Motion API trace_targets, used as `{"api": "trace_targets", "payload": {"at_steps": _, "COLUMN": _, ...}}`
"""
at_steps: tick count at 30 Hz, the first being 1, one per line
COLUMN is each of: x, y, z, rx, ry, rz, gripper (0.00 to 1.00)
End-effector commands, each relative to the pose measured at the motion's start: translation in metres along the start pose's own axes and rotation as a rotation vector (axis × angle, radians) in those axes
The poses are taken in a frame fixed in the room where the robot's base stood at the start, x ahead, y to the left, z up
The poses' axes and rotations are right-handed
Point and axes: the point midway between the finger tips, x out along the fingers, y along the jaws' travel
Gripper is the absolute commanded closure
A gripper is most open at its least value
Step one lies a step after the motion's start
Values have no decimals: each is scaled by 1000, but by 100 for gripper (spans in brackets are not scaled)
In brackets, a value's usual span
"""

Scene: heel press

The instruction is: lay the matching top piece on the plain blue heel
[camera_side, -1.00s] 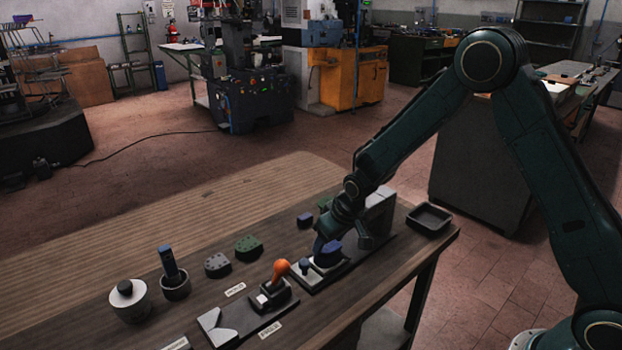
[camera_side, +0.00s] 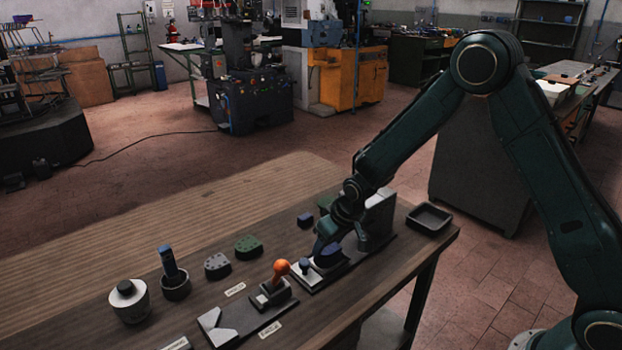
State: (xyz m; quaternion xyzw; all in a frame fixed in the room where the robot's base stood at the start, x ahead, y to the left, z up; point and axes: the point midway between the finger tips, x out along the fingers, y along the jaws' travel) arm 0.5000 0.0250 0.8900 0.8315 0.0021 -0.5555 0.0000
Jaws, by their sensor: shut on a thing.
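My gripper (camera_side: 324,250) points down over the dark plate of the press station at the right of the bench. It is shut on a dark blue piece (camera_side: 330,256), which is low over the station or touching it. My fingers and wrist cover part of it, and I cannot tell the heel from its top piece there. Another plain blue piece (camera_side: 305,219) lies apart on the bench behind. A green piece with dark dots (camera_side: 248,246) and a grey one with dots (camera_side: 217,265) lie to the left.
A small blue knob (camera_side: 305,265) stands just left of my gripper. An orange-knobbed lever (camera_side: 282,267) is in front of it. A grey block (camera_side: 380,212) stands close behind my wrist. A black tray (camera_side: 429,219) is at the right. A pot with a blue-handled tool (camera_side: 174,285) and a lidded jar (camera_side: 129,300) are left.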

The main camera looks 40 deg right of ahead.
Motion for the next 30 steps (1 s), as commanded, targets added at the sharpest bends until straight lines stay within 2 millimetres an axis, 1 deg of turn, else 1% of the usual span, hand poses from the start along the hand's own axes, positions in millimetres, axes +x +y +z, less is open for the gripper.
{"api": "trace_targets", "payload": {"at_steps": 15, "x": 5, "y": 0, "z": 2, "rx": 0, "ry": -1, "rz": 0, "gripper": 66}}
{"api": "trace_targets", "payload": {"at_steps": 16, "x": 5, "y": 0, "z": 2, "rx": 0, "ry": -1, "rz": 0, "gripper": 39}}
{"api": "trace_targets", "payload": {"at_steps": 19, "x": 5, "y": 0, "z": 2, "rx": 0, "ry": 0, "rz": 0, "gripper": 19}}
{"api": "trace_targets", "payload": {"at_steps": 30, "x": 4, "y": 0, "z": 2, "rx": 0, "ry": 0, "rz": 0, "gripper": 19}}
